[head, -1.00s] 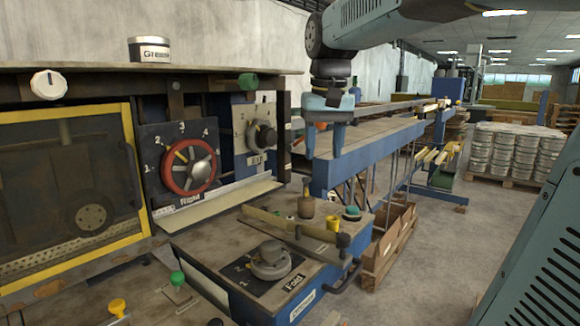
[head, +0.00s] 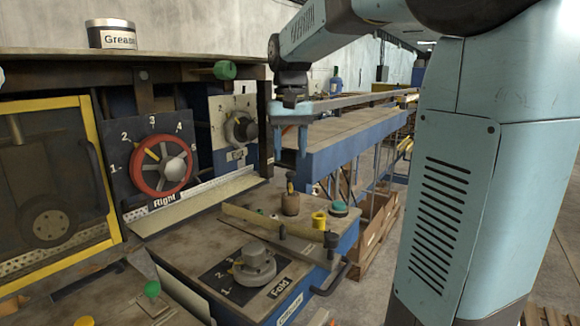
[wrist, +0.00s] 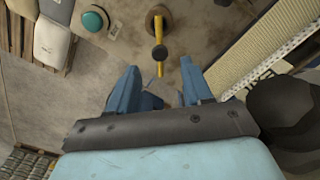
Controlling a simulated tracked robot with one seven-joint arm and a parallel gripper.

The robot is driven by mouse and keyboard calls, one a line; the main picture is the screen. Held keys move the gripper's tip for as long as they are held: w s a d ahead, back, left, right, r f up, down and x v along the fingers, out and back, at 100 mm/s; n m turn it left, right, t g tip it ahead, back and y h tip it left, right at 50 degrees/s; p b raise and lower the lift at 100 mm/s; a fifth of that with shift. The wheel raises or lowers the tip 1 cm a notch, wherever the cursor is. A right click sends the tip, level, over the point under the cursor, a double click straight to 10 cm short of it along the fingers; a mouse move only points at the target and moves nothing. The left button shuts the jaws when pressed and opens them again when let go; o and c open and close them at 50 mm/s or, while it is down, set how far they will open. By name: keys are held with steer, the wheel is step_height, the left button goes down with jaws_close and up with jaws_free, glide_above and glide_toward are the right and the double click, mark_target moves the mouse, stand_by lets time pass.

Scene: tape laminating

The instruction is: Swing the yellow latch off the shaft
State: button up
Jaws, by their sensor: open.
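The yellow latch (wrist: 159,38) shows in the wrist view as a narrow yellow bar with a dark round knob. It lies over a round brown base (wrist: 158,18), and its near end points toward the gap between my fingers. In the head view the brown base (head: 291,204) stands on the bench with the dark knob (head: 290,177) above it. I cannot clearly make out the shaft. My gripper (head: 291,153) points down above the base, open and empty. In the wrist view my gripper (wrist: 159,78) has its two blue fingers apart, one either side of the latch's line.
A yellow cylinder (head: 319,219) and a green button (head: 338,208) stand near the base. A grey Fold dial (head: 255,264) is in front, and the red Right dial (head: 161,165) is on the left panel. A pale ledge (head: 195,198) runs behind the bench.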

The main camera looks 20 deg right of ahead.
mark_target(290, 173)
steer(key=shift+f, duration=2.3)
steer(key=shift+c, duration=0.4)
jaws_close()
